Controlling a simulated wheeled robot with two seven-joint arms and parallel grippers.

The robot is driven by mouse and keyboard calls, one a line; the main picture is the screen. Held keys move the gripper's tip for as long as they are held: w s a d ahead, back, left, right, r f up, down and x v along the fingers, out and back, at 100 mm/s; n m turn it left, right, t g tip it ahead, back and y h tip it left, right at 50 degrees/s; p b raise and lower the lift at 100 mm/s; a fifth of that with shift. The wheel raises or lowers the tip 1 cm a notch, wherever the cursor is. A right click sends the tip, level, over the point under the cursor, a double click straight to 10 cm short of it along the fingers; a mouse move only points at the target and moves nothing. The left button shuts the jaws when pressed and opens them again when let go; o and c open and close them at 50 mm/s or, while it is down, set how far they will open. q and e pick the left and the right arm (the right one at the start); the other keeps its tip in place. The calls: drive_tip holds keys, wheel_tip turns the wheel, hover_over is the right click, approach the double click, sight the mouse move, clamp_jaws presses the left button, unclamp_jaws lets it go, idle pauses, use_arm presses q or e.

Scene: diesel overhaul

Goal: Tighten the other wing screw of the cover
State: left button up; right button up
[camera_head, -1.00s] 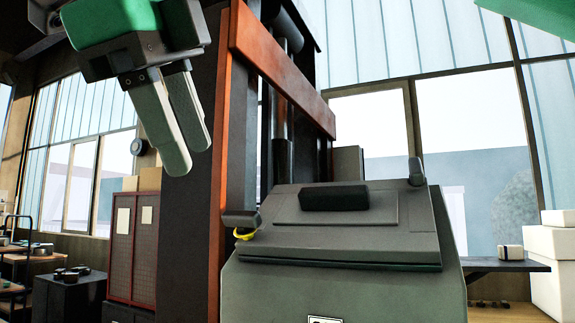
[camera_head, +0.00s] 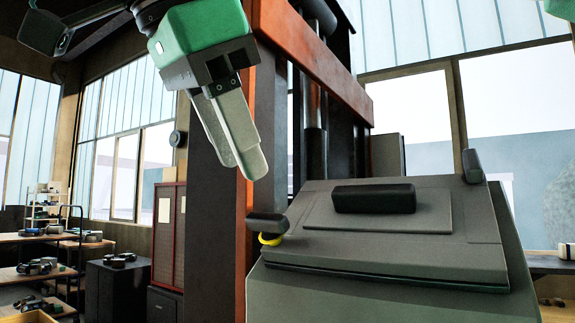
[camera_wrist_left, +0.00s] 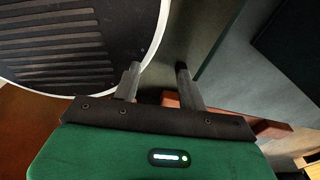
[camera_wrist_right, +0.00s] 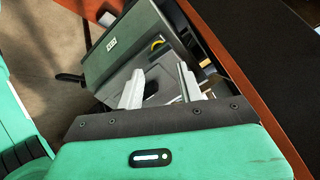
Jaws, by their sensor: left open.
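The grey sloped cover (camera_head: 465,235) has a black handle (camera_head: 374,198) in its middle. A dark wing screw (camera_head: 267,223) with a yellow ring (camera_head: 271,239) under it is at its left corner. Another dark wing screw (camera_head: 472,166) stands upright at its far right corner. My right gripper (camera_head: 245,165) hangs above and left of the left screw, fingers pointing down, apart from it. In the right wrist view its fingers (camera_wrist_right: 160,87) are spread and empty, with the grey housing beyond. My left gripper (camera_wrist_left: 158,84) shows only in its wrist view, open and empty.
An orange-red frame (camera_head: 315,50) with a dark post rises behind and left of the cover. Shelves and a red cabinet (camera_head: 168,235) stand at the far left. A round ribbed dark surface (camera_wrist_left: 75,45) lies beyond my left fingers.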

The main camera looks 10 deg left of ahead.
drive_tip(key=n+p, duration=0.4)
drive_tip(key=n, duration=0.3)
drive_tip(key=f+n+p, duration=0.1)
drive_tip(key=n+p, duration=0.4)
drive_tip(key=n, duration=0.3)
drive_tip(key=w+n+p, duration=0.1)
drive_tip(key=n+p, duration=0.4)
drive_tip(key=n, duration=0.3)
drive_tip(key=shift+d+f, duration=0.2)
drive_tip(key=shift+f, duration=0.2)
drive_tip(key=shift+w+f+b, duration=0.3)
drive_tip(key=shift+f, duration=0.15)
drive_tip(key=shift+w+d+f, duration=0.15)
drive_tip(key=shift+w, duration=0.1)
drive_tip(key=shift+s, duration=0.1)
